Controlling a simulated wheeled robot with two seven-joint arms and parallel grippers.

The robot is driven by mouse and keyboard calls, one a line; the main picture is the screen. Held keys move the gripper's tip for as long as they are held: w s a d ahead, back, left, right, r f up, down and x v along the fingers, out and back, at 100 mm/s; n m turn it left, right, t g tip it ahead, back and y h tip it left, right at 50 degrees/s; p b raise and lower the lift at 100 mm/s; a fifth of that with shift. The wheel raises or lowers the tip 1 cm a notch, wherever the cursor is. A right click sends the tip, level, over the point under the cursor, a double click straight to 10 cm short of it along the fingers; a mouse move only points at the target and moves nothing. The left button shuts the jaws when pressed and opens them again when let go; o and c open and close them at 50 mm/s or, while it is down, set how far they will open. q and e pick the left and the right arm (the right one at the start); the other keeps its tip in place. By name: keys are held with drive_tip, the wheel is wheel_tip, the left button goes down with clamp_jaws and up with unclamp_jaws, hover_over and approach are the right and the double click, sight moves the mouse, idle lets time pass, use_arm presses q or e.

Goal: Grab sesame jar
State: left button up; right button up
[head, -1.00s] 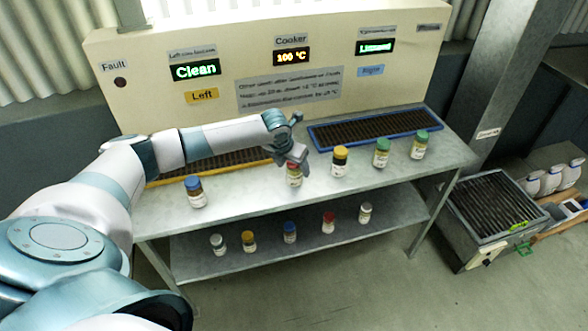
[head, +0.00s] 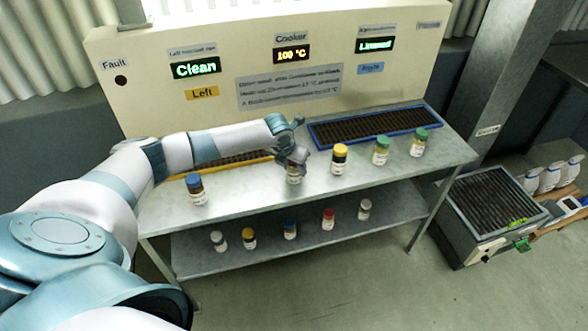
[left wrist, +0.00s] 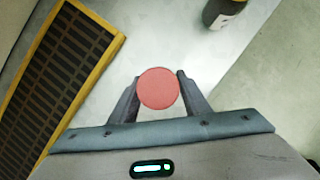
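A jar with a red lid (left wrist: 158,89) stands on the table top between the fingers of my left gripper (left wrist: 160,92). In the left wrist view the fingers flank the lid with hardly any gap on either side. Whether they press on the jar I cannot tell. In the head view my left gripper (head: 294,158) comes down over this jar and covers its lid, and the jar's pale label (head: 293,179) shows below. The label is too small to read, so I cannot confirm it says sesame. My right gripper is out of view.
On the table top (head: 245,196) stand a blue-lidded jar (head: 195,190), a yellow-lidded jar (head: 340,160) and two green-lidded jars (head: 381,151) to the right. The lower shelf (head: 330,246) holds several jars. Grates and a display panel (head: 250,45) stand behind.

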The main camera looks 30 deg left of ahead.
use_arm(q)
drive_tip(key=shift+r, duration=0.15)
drive_tip(key=shift+w+r+b, duration=0.1)
drive_tip(key=shift+r+b, duration=0.25)
drive_tip(key=shift+r, duration=0.15)
drive_tip(key=r+b, duration=0.1)
drive_tip(key=d+r, duration=0.1)
drive_tip(key=r, duration=0.1)
drive_tip(key=shift+w+r+b, duration=0.1)
drive_tip(key=shift+r+b, duration=0.05)
drive_tip(key=shift+b, duration=0.25)
drive_tip(key=d+r+b, duration=0.1)
drive_tip(key=d+r, duration=0.1)
drive_tip(key=d, duration=0.1)
drive_tip(key=w+d+r+b, duration=0.1)
drive_tip(key=d+r, duration=0.1)
drive_tip(key=d, duration=0.2)
drive_tip(key=d+r+b, duration=0.1)
drive_tip(key=d+r, duration=0.1)
drive_tip(key=d, duration=0.1)
drive_tip(key=shift+w+d+r, duration=0.15)
drive_tip(key=shift+d+r, duration=0.1)
drive_tip(key=shift+r, duration=0.05)
